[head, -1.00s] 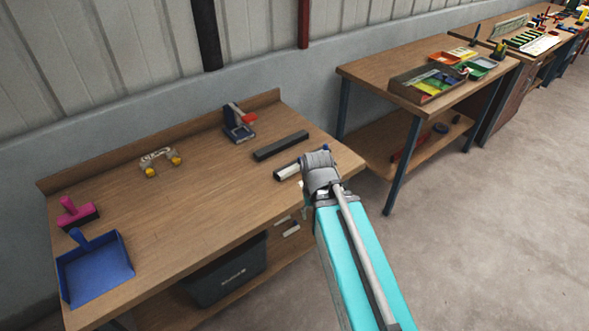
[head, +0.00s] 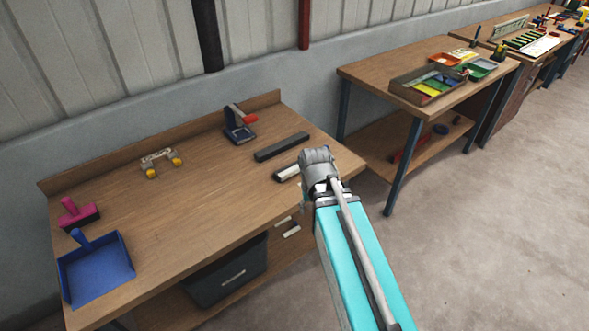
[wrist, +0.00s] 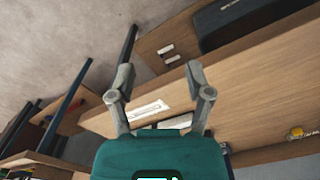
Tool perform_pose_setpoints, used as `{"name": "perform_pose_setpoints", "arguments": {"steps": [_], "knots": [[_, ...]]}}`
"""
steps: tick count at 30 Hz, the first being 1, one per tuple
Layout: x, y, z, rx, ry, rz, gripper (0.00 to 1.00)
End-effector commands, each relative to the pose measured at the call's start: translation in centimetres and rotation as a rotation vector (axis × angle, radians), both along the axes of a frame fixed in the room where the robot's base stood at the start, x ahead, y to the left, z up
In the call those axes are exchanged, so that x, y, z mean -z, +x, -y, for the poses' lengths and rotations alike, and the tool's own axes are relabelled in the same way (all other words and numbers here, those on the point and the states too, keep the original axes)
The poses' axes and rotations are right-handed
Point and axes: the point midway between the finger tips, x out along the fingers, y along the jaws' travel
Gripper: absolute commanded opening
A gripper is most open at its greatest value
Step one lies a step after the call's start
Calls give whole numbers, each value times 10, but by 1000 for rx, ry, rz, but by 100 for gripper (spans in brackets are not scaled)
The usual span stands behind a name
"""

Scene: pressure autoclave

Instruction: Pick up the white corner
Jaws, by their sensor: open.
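My gripper (wrist: 158,76) is open and empty in the wrist view, with its two fingers apart over the table's front edge. In the head view its fingers are hidden behind my arm's end. A long white piece (wrist: 148,112) lies on the tabletop between and beyond the fingers, not touched by them. In the head view a pale-topped piece (head: 287,172) lies at the right end of the table, partly hidden by my arm. Two small white pieces (head: 291,231) also show below the tabletop. I cannot tell which of these is the white corner.
The wooden table (head: 200,215) also holds a dark bar (head: 281,146), a blue and red tool (head: 239,124), yellow-ended parts (head: 160,162), a pink brush (head: 77,212) and a blue dustpan (head: 95,268). A dark bin (head: 228,275) stands underneath. A second table (head: 375,72) stands at right.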

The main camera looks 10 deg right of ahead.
Motion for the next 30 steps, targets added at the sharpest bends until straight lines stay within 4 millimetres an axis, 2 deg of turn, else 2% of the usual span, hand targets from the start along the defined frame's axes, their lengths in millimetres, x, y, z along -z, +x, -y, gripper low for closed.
{"name": "perform_pose_setpoints", "arguments": {"steps": [1,5,8,21,25,30], "knots": [[-5,15,1,30,0,0,66],[-16,52,3,150,0,0,66],[-25,86,5,268,0,0,66],[-66,240,20,830,1,0,66],[-73,270,23,952,1,0,66],[-77,288,25,1036,1,0,66]]}}
